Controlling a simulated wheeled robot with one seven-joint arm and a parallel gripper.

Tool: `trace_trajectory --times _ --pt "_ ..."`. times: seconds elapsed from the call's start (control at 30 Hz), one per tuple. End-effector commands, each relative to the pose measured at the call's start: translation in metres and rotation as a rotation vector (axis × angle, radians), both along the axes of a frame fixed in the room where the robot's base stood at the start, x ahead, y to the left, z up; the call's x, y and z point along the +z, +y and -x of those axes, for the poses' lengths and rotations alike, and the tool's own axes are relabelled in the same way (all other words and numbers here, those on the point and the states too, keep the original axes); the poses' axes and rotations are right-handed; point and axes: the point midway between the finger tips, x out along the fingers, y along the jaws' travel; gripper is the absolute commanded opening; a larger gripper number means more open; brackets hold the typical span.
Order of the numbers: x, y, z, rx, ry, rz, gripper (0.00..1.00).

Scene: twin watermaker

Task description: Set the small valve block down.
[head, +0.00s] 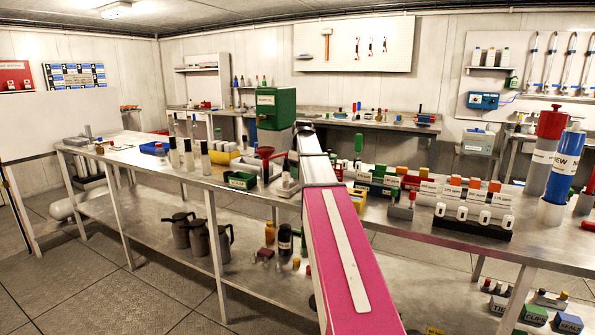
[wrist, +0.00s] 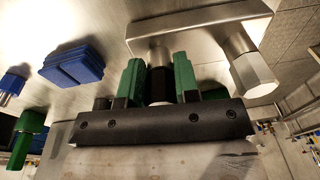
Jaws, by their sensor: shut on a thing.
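In the wrist view the small valve block (wrist: 200,27) is a bright metal bar with hexagonal metal fittings and a black round stem (wrist: 158,86). My gripper (wrist: 158,80), with green finger pads on a dark bar, is shut on that stem. The block lies just beyond the fingertips, over or on a metal surface (wrist: 90,25). I cannot tell whether its underside touches that surface. In the head view my pink arm covers the middle of the bench, and I cannot make out my gripper or the held block there.
In the wrist view a blue block (wrist: 72,61) and a green piece (wrist: 28,130) are at the left. In the head view the long bench (head: 130,165) holds a green box (head: 276,108), a red funnel (head: 268,154) and several bottles. White-fronted parts (head: 470,212) stand right of my arm.

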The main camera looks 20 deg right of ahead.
Motion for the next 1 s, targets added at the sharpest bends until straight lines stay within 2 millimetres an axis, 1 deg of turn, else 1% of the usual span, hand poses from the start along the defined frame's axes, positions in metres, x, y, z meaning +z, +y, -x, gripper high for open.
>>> trace_trajectory --times 0.2,0.23,0.27,0.3,0.57,0.67,0.77,0.87,1.0 --pt "-0.002 0.0 0.0 0.0 0.0 -0.001 0.0" --pt "-0.002 0.0 0.0 0.0 0.0 0.0 0.39" --pt "-0.002 0.0 0.0 0.0 0.0 0.0 0.49" --pt "-0.002 0.0 0.0 0.0 0.0 0.0 0.55" --pt "-0.002 0.0 0.0 0.0 0.0 0.0 0.55" --pt "0.003 0.0 0.0 0.0 0.0 0.0 0.55" --pt "0.013 -0.002 -0.001 0.0 -0.001 0.0 0.55" --pt "0.029 -0.003 0.0 0.0 -0.001 0.0 0.55" --pt "0.058 -0.007 0.001 0.0 -0.002 0.001 0.55"
